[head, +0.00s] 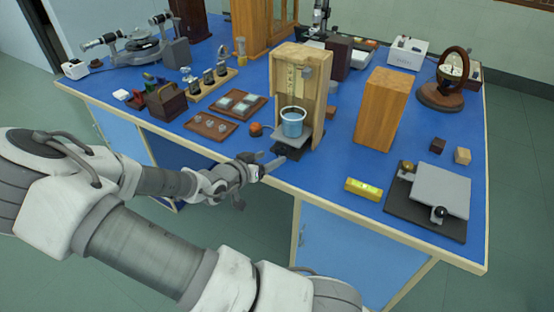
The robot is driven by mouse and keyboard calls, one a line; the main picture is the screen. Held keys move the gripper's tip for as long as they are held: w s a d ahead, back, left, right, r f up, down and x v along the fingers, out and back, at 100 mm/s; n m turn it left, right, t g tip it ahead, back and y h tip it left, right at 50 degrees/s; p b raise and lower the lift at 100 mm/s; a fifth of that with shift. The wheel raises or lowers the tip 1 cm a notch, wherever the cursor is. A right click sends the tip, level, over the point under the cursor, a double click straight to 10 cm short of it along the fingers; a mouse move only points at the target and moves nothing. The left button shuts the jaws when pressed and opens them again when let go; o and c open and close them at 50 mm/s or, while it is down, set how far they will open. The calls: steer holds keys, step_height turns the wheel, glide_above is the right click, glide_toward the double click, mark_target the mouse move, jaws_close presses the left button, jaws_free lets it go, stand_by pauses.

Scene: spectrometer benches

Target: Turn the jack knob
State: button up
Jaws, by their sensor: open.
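A small jack with a grey top plate (303,143) stands at the front edge of the blue bench, in front of a tall wooden frame. A blue cup with dark contents (292,122) sits on the plate. A dark jack knob (281,150) shows low at the jack's front left, partly hidden and small. My gripper (269,162) is open at the bench's front edge, just left of and in front of the knob. I cannot tell whether its fingers touch the knob or surround it.
The wooden frame (318,85) stands behind the cup. An orange-red ball (256,129) lies left of the jack. A wooden block (381,110), a yellow level (363,188) and a grey plate on a dark base (442,188) stand to the right. Trays (211,125) lie left.

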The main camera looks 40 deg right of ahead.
mark_target(279, 153)
steer(key=shift+b+x, duration=0.6)
steer(key=shift+x, duration=1.85)
jaws_close()
